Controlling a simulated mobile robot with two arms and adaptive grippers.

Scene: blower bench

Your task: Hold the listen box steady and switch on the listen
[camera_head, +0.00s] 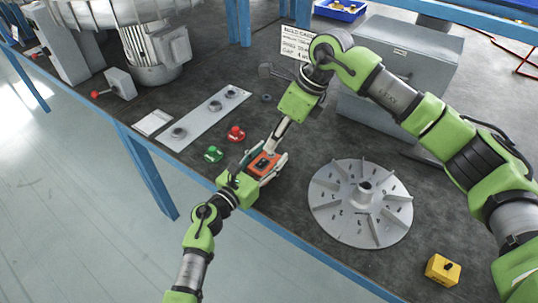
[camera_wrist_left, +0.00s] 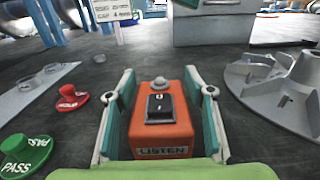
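The listen box (camera_head: 263,163) is a small orange box near the bench's front edge. In the left wrist view the listen box (camera_wrist_left: 163,142) shows its LISTEN label, a black rocker switch (camera_wrist_left: 160,107) and a grey, unlit dome (camera_wrist_left: 160,84). I cannot tell the rocker's position.
A green PASS button (camera_head: 213,154) and a red button (camera_head: 236,133) stand left of the box. A grey plate with round parts (camera_head: 205,115) lies beyond them. A finned impeller (camera_head: 345,222) lies right, a yellow box (camera_head: 443,269) front right. A grey case (camera_head: 420,60) stands behind.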

